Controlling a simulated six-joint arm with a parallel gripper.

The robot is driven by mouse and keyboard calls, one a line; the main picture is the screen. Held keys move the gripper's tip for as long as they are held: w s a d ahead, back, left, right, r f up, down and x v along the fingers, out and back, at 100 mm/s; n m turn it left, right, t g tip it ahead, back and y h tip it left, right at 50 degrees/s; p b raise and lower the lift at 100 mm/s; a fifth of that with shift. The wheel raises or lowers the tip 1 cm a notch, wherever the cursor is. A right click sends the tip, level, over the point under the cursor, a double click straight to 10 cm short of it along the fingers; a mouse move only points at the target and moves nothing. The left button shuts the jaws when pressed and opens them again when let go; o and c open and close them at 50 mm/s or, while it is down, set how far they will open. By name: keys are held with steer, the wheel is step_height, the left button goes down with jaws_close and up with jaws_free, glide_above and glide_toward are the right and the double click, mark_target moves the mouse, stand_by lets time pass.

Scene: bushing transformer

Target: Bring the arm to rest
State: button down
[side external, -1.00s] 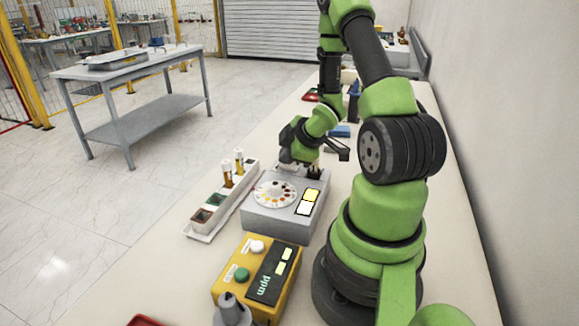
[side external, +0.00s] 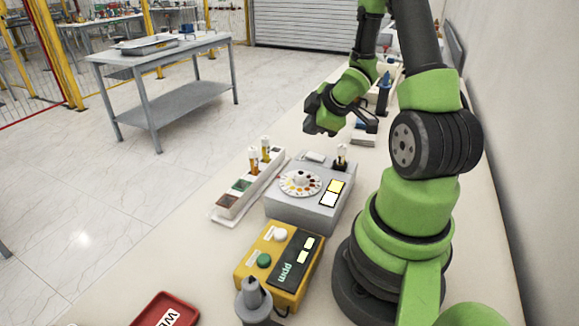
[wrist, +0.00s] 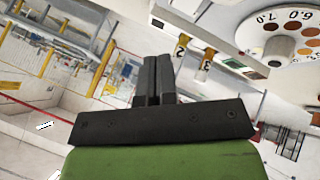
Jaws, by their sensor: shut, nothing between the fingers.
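My gripper (side external: 312,124) is raised above the back of the grey colour-wheel device (side external: 300,205), apart from it. In the wrist view its two dark fingers (wrist: 153,78) are together with nothing between them. The device carries a round dial of coloured spots (side external: 300,183), which also shows at the upper right of the wrist view (wrist: 290,32). A small dark-bodied vial-like piece (side external: 342,157) stands upright at the device's back right.
A white rack (side external: 232,207) holding amber tubes (side external: 266,148) stands left of the device. A yellow ppm meter (side external: 262,262), a grey bottle-like piece (side external: 254,303) and a red tray (side external: 165,312) are in front. A blue bottle (side external: 384,95) stands behind.

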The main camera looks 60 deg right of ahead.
steer(key=shift+r, duration=0.1)
steer(key=w+a+r+m+h, duration=0.1)
steer(key=a+r+m, duration=0.5)
steer(key=a+r, duration=0.6)
steer(key=s+a+r+m+y, duration=0.1)
steer(key=s+a+r+y, duration=0.2)
steer(key=a, duration=0.3)
steer(key=s+a+r+m+y, duration=0.2)
steer(key=s+a+r, duration=0.1)
steer(key=s+a, duration=0.2)
steer(key=shift+s+a+r+m+y, duration=0.2)
steer(key=shift+s+a+m+y, duration=0.15)
steer(key=shift+a, duration=0.65)
